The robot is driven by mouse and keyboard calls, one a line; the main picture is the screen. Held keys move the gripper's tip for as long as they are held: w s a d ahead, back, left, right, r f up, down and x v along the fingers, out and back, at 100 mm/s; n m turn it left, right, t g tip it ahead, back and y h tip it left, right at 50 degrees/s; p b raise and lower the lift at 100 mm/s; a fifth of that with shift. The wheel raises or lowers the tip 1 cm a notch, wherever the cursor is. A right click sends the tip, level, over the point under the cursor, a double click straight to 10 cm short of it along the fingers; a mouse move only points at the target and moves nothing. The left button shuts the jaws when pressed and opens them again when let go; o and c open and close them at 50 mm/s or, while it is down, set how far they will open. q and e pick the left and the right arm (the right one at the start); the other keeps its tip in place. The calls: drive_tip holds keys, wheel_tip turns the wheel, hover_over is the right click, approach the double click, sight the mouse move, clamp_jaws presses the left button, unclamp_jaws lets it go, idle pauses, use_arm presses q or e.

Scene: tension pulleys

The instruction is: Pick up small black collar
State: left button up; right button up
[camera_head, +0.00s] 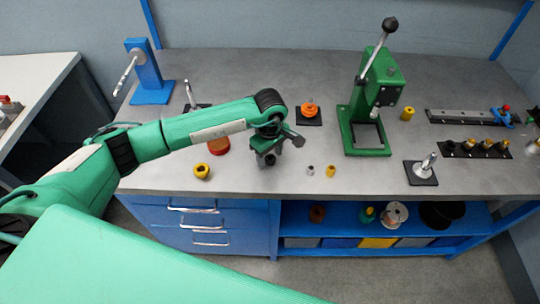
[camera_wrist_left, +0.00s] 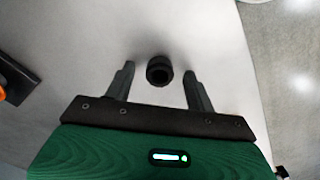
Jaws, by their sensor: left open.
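In the left wrist view, the small black collar (camera_wrist_left: 159,76) is a short dark ring with an open bore, standing on the light grey bench top. My left gripper (camera_wrist_left: 158,70) is open, and the collar appears between its two fingertips with a gap on each side. The fingers do not touch it. I cannot tell how far the fingertips are above the bench. In the head view, my left gripper (camera_head: 267,156) points down over the front middle of the bench, and the collar cannot be made out clearly there. My right gripper is not in view.
A small grey collar (camera_head: 310,170) and a small yellow one (camera_head: 331,171) stand just right of the gripper. A yellow ring piece (camera_head: 202,171) is to the left. A green press (camera_head: 367,110) stands behind at the right. The bench's front edge is close.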

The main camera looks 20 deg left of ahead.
use_arm(q)
drive_tip(key=shift+f, duration=0.25)
drive_tip(key=c, duration=1)
drive_tip(key=shift+r, duration=0.1)
drive_tip(key=shift+r+b, duration=0.35)
drive_tip(key=shift+r, duration=0.2)
wheel_tip(320, 180, up, 19)
drive_tip(key=b, duration=0.5)
drive_tip(key=shift+f, duration=0.1)
